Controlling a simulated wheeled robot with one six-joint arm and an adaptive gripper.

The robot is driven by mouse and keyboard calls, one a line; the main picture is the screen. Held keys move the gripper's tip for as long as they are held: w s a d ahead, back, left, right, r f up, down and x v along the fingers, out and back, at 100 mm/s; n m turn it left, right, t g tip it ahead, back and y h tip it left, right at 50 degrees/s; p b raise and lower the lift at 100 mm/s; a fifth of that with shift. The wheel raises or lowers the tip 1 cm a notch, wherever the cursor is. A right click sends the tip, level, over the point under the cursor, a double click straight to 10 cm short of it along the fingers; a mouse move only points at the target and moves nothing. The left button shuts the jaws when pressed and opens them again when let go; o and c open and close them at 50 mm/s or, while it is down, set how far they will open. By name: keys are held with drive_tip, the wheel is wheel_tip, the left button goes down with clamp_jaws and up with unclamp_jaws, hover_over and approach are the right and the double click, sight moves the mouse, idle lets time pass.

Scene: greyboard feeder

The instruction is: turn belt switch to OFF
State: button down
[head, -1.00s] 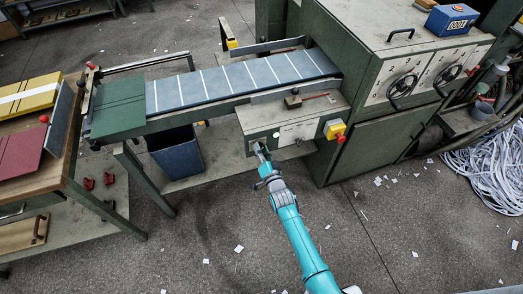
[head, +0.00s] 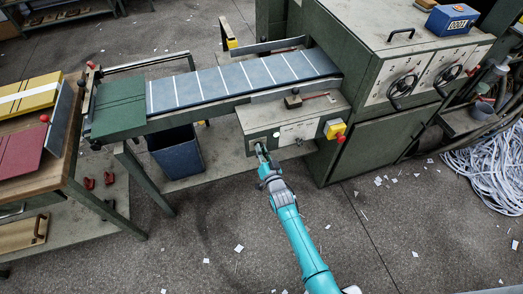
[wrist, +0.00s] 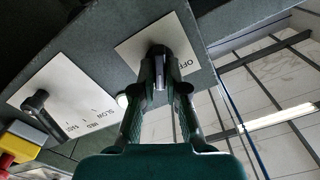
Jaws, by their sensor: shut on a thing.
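The belt switch is a dark knob (wrist: 159,52) on a pale plate (wrist: 132,48) in the wrist view. The letters OFF are on the plate, right of the knob. Any other marking is hidden behind my fingers. My gripper (wrist: 160,82) is shut on the knob, one finger on each side. In the head view my gripper (head: 262,153) reaches the left end of the grey-green control box (head: 258,122) under the belt, and it hides the switch there. The belt (head: 240,78) is blue with white cross lines.
A second dark lever (wrist: 36,101) stands on a speed plate (wrist: 66,95) marked SLOW and MED. A yellow box with a red button (head: 335,130) is at the control box's right end. A dark blue bin (head: 176,150) stands below the belt. Floor in front is mostly clear.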

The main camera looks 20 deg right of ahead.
drive_tip(key=shift+w+a+r+n, duration=0.1)
drive_tip(key=shift+n, duration=2.3)
drive_tip(key=shift+w+a+r+n, duration=0.1)
drive_tip(key=shift+a+n, duration=0.05)
drive_tip(key=shift+n, duration=2.25)
drive_tip(key=shift+a+r+n, duration=0.1)
drive_tip(key=shift+n, duration=2.3)
drive_tip(key=c, duration=1.2)
unclamp_jaws()
drive_tip(key=shift+f, duration=0.1)
drive_tip(key=shift+s+f, duration=0.15)
